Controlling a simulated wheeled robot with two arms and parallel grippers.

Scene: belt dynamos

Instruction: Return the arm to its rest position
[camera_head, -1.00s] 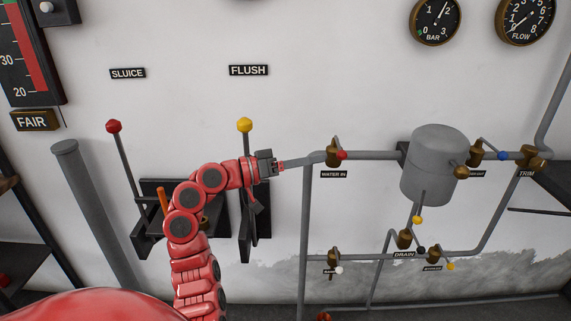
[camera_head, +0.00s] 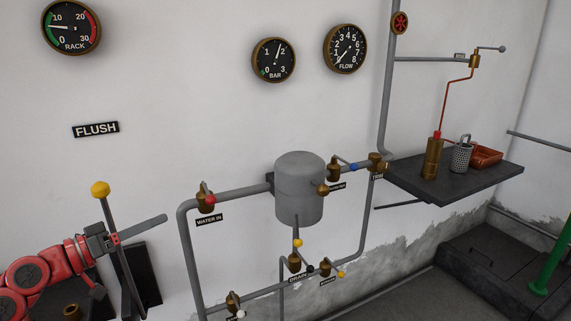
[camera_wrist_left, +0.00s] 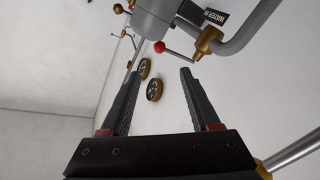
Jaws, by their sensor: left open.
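My left arm, red with dark joints, comes in at the lower left of the head view. Its left gripper (camera_head: 133,252) is open and empty, in front of the wall near the yellow-knobbed lever (camera_head: 101,190) under the FLUSH label (camera_head: 96,129). The gripper overlaps the lever's shaft in the picture; I cannot tell whether they touch. In the wrist view the two fingers of the left gripper (camera_wrist_left: 160,74) stand apart with nothing between them. My right gripper is not in view.
The red-knobbed WATER IN valve (camera_head: 206,199) and its pipe lie right of the gripper, joined to a grey tank (camera_head: 299,190).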

